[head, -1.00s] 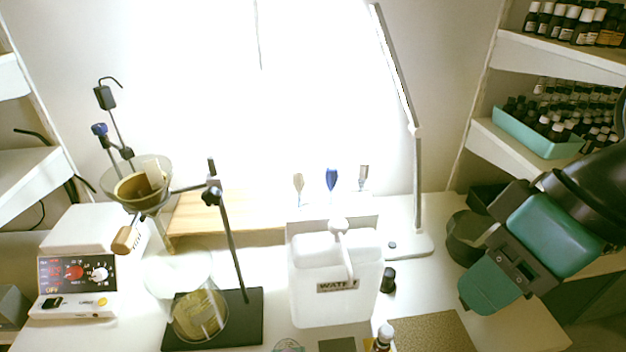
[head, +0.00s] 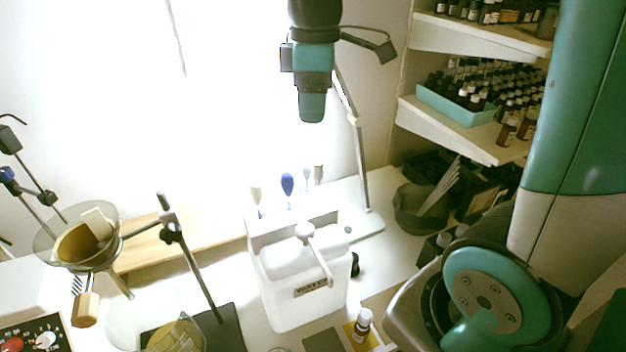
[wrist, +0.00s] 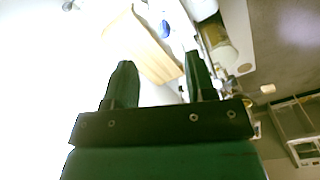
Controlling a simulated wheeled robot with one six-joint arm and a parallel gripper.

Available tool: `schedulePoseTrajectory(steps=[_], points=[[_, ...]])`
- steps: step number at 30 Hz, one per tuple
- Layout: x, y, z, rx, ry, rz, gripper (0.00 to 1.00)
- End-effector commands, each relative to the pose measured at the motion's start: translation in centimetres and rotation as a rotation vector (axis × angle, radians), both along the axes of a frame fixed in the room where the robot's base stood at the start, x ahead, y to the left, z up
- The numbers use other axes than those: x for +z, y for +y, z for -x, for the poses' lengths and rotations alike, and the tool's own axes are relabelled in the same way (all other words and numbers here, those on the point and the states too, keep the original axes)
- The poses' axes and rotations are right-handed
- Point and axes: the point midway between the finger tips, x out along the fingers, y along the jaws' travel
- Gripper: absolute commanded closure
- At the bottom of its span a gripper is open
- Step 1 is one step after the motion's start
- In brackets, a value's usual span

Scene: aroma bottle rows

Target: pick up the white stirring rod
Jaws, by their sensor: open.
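Several upright rods with paddle-like heads stand in a row behind the white water tank (head: 290,285). The leftmost has a pale, off-white head (head: 256,193) and looks like the white stirring rod. A blue-headed rod (head: 287,185) stands to its right, with a greyish one (head: 318,173) farther right. Their lower parts are hidden by the tank. My gripper (head: 312,108) hangs above and apart from the rods, against the bright wall. In the wrist view its two fingers (wrist: 161,78) are spread with nothing between them. The blue head also shows there (wrist: 165,28); the white rod is lost in glare.
A lamp (head: 358,150) stands right of the rods. A clamp stand (head: 190,260) and a glass bowl with amber contents (head: 105,240) are at left. A wooden board (head: 180,240) lies behind the stand. A small labelled bottle (head: 362,325) stands at front. Shelves of bottles (head: 440,40) are at right.

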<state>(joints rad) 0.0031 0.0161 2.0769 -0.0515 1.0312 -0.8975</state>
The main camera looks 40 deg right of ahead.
Motion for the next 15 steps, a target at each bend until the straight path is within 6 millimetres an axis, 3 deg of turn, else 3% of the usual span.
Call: schedulePoseTrajectory(steps=[2,5,15], points=[[0.5,-1.4,-1.0,0.022,0.013,0.019,0.5],[-0.5,-2.1,-1.3,0.038,0.022,0.027,0.5],[-8.0,-2.1,-1.2,0.039,0.024,0.027,0.5]])
